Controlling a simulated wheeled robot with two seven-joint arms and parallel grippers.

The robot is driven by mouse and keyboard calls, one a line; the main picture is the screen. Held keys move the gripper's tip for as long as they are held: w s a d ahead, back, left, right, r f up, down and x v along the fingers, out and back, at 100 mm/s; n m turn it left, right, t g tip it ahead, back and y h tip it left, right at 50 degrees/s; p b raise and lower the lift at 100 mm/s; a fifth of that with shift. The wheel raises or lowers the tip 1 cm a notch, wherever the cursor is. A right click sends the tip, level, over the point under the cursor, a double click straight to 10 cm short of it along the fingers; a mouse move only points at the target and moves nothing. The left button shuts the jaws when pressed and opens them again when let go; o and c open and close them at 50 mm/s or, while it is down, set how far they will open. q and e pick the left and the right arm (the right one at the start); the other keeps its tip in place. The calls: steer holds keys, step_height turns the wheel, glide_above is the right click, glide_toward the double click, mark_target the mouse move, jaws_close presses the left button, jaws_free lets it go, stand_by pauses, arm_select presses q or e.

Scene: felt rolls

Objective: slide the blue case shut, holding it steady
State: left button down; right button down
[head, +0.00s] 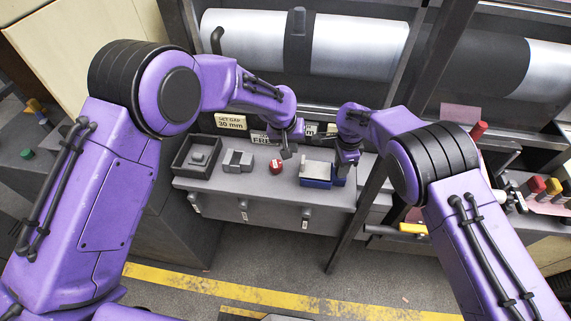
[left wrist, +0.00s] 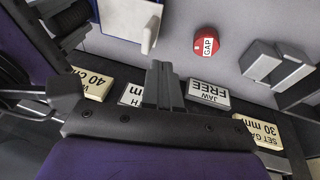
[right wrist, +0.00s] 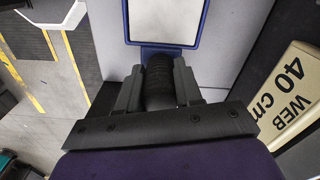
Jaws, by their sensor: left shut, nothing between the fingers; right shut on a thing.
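The blue case (head: 317,182) sits on the grey bench top, right of the red knob, with a pale top and blue sides. The right wrist view shows its pale panel inside a blue rim (right wrist: 198,46). My right gripper (right wrist: 160,85) is shut on a dark ribbed grip (right wrist: 160,72) at the case's near edge in that view. My left gripper (head: 287,154) is shut and empty, above the bench left of the case.
A red knob marked GAP (head: 276,167), a grey block (head: 238,160) and a dark open tray (head: 196,157) are left of the case. Label plates (head: 230,121) stand behind. A dark upright post (head: 362,205) is close on the right. Large rollers (head: 350,45) lie behind.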

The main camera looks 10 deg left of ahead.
jaws_free()
stand_by(0.5)
stand_by(0.3)
steer(key=shift+r+p, duration=1.2)
steer(key=shift+r, duration=0.25)
